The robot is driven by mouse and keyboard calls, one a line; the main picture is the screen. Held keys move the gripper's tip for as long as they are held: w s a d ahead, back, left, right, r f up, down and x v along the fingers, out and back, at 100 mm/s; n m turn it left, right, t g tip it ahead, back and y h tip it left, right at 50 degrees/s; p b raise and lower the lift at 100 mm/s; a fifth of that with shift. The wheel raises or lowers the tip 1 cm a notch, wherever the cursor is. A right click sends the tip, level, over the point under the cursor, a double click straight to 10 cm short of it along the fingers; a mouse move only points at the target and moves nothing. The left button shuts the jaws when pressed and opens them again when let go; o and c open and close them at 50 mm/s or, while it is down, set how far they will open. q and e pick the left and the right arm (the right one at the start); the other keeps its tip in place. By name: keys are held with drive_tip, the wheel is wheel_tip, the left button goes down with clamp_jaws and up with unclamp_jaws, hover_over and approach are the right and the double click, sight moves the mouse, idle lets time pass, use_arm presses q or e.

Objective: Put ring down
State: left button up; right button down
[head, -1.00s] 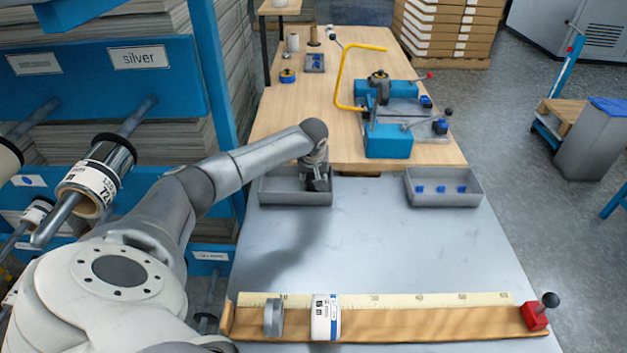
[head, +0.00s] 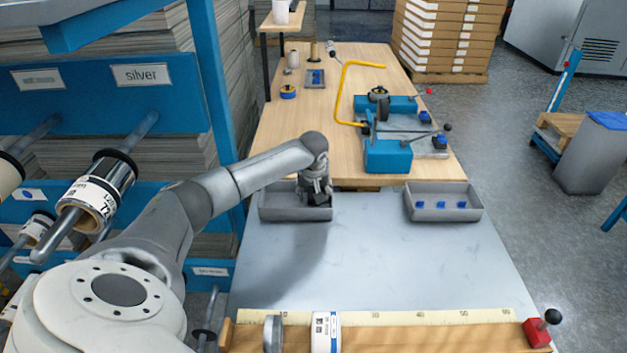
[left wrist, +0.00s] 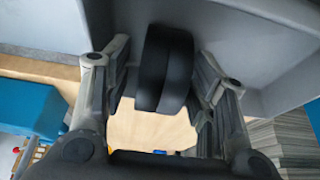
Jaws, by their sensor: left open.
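A black ring (left wrist: 165,68) shows in the left wrist view between the two fingers of my left gripper (left wrist: 160,80). The fingers are spread, with a gap on each side of the ring. Behind the ring is the grey wall and floor of the left tray (head: 275,213). In the head view my left gripper (head: 316,194) points down into the right part of that tray. There the ring is hidden by the gripper. Whether the ring rests fully on the tray floor is hard to tell. My right gripper is not in view.
A second grey tray (head: 443,214) with blue pieces stands to the right. The grey tabletop (head: 400,265) between the trays and the ruler (head: 400,318) is clear. A white-labelled roll (head: 325,333) and a grey ring (head: 273,334) sit at the ruler. A blue machine (head: 388,155) stands beyond.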

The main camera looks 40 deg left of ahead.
use_arm(q)
drive_tip(key=v, duration=1.1)
drive_tip(key=shift+s+d+f, duration=0.1)
